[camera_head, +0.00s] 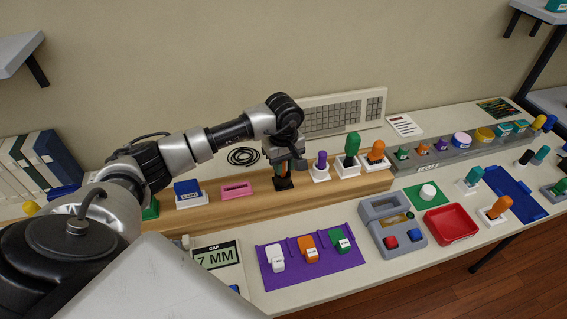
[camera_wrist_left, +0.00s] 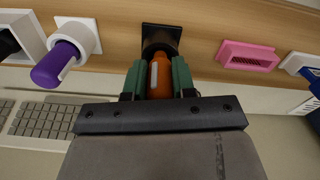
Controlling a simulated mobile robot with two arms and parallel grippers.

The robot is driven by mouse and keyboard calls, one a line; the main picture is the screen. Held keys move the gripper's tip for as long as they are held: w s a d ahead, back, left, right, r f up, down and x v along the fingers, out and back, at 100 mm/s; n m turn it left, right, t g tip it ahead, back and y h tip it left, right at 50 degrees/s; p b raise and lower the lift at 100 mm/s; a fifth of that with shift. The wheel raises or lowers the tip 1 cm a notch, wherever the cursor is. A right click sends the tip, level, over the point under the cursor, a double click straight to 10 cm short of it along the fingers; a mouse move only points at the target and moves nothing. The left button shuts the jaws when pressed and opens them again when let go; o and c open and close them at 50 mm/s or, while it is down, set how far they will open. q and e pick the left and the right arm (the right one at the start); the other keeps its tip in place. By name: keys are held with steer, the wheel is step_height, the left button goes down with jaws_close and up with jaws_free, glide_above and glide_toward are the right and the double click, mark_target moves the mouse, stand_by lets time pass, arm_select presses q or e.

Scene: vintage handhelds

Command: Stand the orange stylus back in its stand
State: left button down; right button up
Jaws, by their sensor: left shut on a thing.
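The orange stylus (camera_wrist_left: 160,76) is between the green-padded fingers of my left gripper (camera_wrist_left: 158,84), which is shut on it. In the head view the left gripper (camera_head: 281,164) points down over the black stand (camera_head: 284,184) on the wooden ledge. The stylus shows there as a small orange patch (camera_head: 281,171) just above the stand. In the left wrist view the stylus's far end meets the dark round opening of the stand (camera_wrist_left: 160,38); how deep it sits is hidden. My right gripper is in neither view.
A purple stylus in a white stand (camera_head: 321,167) is close on the right, with green and orange ones beyond it. A pink slotted block (camera_head: 236,190) is to the left. A purple tray (camera_head: 310,258) lies in front.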

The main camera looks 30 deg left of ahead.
arm_select(q)
steer(key=shift+f+b, duration=0.55)
steer(key=shift+f, duration=0.1)
steer(key=c, duration=0.8)
jaws_free()
steer(key=shift+c, duration=0.2)
steer(key=shift+r, duration=0.1)
step_height(320, 180, up, 11)
steer(key=shift+f+b, duration=0.15)
steer(key=shift+b, duration=0.4)
